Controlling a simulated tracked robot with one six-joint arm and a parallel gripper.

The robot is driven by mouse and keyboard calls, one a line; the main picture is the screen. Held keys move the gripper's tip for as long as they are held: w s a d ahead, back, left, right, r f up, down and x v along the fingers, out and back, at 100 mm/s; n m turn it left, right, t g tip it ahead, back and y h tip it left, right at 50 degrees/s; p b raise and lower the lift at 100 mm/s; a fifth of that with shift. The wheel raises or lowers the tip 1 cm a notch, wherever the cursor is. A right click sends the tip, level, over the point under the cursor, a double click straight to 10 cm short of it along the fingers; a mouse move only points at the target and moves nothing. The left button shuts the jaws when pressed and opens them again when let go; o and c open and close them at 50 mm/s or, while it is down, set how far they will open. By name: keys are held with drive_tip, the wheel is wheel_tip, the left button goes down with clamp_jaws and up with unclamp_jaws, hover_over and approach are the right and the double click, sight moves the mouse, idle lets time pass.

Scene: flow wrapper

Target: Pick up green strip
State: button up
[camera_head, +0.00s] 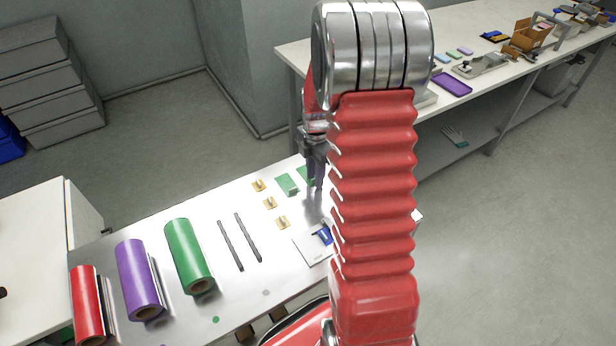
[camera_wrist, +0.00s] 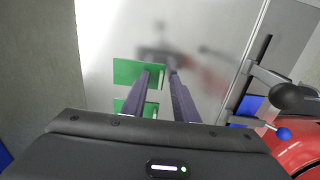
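Two flat green strips lie on the metal table. One green strip (camera_head: 287,184) shows in full left of my gripper in the head view; the other green strip (camera_head: 304,173) is partly hidden behind my gripper (camera_head: 317,180). In the wrist view, the farther green strip (camera_wrist: 128,71) and the nearer green strip (camera_wrist: 125,105) lie mostly left of my gripper (camera_wrist: 161,70). Its left finger overlaps their right parts in the picture. The fingers are apart with a gap between them and nothing held. Their exact height above the table is unclear.
Small yellow pieces (camera_head: 269,203) lie left of and nearer than the strips. Two dark bars (camera_head: 231,245) and green (camera_head: 189,255), purple (camera_head: 138,277) and red (camera_head: 88,303) rolls lie farther left. A blue-handled fixture (camera_head: 322,234) stands close to my arm.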

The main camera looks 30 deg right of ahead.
drive_tip(key=shift+c, duration=0.4)
clamp_jaws()
wheel_tip(320, 180, up, 10)
idle(0.8)
idle(0.5)
drive_tip(key=shift+a, duration=0.1)
